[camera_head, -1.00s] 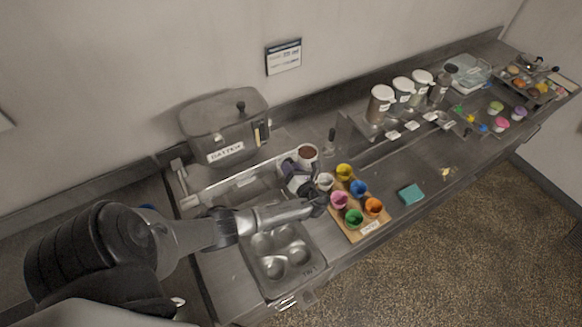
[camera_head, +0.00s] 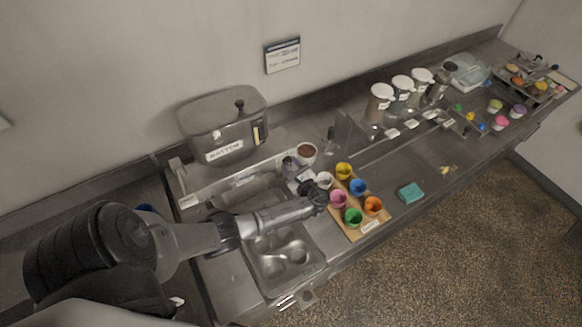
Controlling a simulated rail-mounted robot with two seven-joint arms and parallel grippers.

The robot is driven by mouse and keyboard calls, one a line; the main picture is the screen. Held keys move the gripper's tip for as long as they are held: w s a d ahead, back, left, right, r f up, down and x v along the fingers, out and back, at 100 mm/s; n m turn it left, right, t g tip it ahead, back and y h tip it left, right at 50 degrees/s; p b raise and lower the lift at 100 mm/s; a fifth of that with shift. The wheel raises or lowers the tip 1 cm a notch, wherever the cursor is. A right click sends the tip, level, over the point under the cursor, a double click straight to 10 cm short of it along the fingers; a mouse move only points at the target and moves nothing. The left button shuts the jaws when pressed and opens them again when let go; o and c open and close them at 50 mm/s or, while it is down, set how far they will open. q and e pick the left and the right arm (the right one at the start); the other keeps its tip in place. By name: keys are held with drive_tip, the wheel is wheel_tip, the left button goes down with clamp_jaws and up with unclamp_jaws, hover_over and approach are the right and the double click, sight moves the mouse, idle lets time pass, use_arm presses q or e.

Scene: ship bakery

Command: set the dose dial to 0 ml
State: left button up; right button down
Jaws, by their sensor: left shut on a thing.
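My left gripper (camera_head: 308,184) reaches across the muffin tin (camera_head: 262,281) to the left edge of the cup board. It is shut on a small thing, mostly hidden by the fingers. A small grey, rounded part (camera_head: 290,165) shows just behind the fingers. I cannot make out a dose dial, its scale or its setting at this size. The grey batter container (camera_head: 222,127), labelled BATTER, stands against the wall at the back left, with a dark knob on its lid and an upright gauge-like strip on its front. My right gripper is not in view.
A wooden board (camera_head: 356,233) with several coloured cups is right of the gripper. A teal sponge (camera_head: 411,193) lies further right. White-lidded jars (camera_head: 380,100) stand at the back.

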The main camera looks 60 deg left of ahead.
use_arm(q)
drive_tip(key=n+b, duration=0.4)
drive_tip(key=n, duration=0.3)
drive_tip(key=n+b, duration=0.4)
drive_tip(key=n, duration=0.3)
drive_tip(key=shift+w+r+b, duration=0.15)
drive_tip(key=shift+r+b, duration=0.05)
drive_tip(key=shift+b, duration=0.2)
drive_tip(key=shift+n, duration=0.3)
drive_tip(key=o, duration=0.9)
drive_tip(key=d+b, duration=0.2)
drive_tip(key=d, duration=1.2)
